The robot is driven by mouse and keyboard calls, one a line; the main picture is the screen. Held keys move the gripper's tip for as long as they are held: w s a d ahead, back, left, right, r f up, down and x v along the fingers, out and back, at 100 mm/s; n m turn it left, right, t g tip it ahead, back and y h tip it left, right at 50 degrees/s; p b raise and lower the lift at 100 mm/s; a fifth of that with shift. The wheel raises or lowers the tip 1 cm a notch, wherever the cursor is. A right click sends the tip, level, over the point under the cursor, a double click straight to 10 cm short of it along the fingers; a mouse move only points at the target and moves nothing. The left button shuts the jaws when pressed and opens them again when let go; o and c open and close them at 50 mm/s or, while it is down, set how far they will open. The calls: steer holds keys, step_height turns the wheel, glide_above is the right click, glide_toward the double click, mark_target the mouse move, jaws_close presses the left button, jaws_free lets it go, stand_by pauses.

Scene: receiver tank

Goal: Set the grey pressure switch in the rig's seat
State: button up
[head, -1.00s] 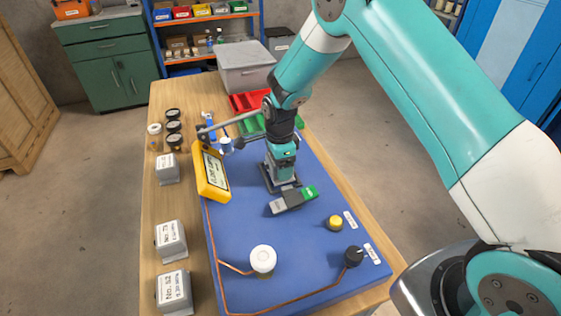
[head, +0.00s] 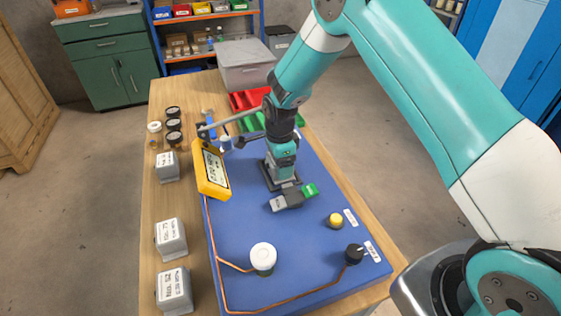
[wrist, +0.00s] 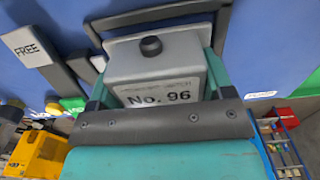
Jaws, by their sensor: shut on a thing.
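My gripper (head: 283,178) is shut on a grey pressure switch marked "No. 96" (wrist: 160,65), which has a dark round knob on its face. In the wrist view the switch sits between the two fingers, in front of a dark rectangular frame, the rig's seat (wrist: 117,22), on the blue board. The seat also shows in the head view (head: 266,181), around the foot of my gripper. I cannot tell whether the switch is fully down in it. A clamp lever labelled "FREE" (wrist: 30,48) lies beside the seat, with a green part (head: 309,190) next to it.
Several grey boxes stand along the left table edge, one at the front (head: 174,289). A yellow meter (head: 210,169) leans near my gripper. The blue board (head: 235,218) carries a white-capped fitting (head: 263,257), a yellow button (head: 335,220) and a black knob (head: 354,254). Red and green trays (head: 245,100) lie behind.

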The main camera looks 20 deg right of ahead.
steer(key=shift+f, duration=0.4)
steer(key=o, duration=1.1)
step_height(320, 180, up, 17)
steer(key=b, duration=0.3)
steer(key=s+a+r+n, duration=0.1)
steer(key=s+r+n, duration=0.3)
steer(key=s+n, duration=0.1)
steer(key=s+a+r+n+y, duration=0.1)
steer(key=s+n, duration=0.5)
steer(key=s, duration=0.2)
steer(key=s+a+r+n+y, duration=0.1)
steer(key=s+n, duration=0.6)
steer(key=s, duration=0.2)
steer(key=s+a+r+n+y, duration=0.1)
steer(key=s+r+n+y, duration=0.1)
steer(key=s+n, duration=0.5)
steer(key=shift+s+a+r, duration=0.1)
steer(key=shift+s+a, duration=0.1)
steer(key=shift+s, duration=0.8)
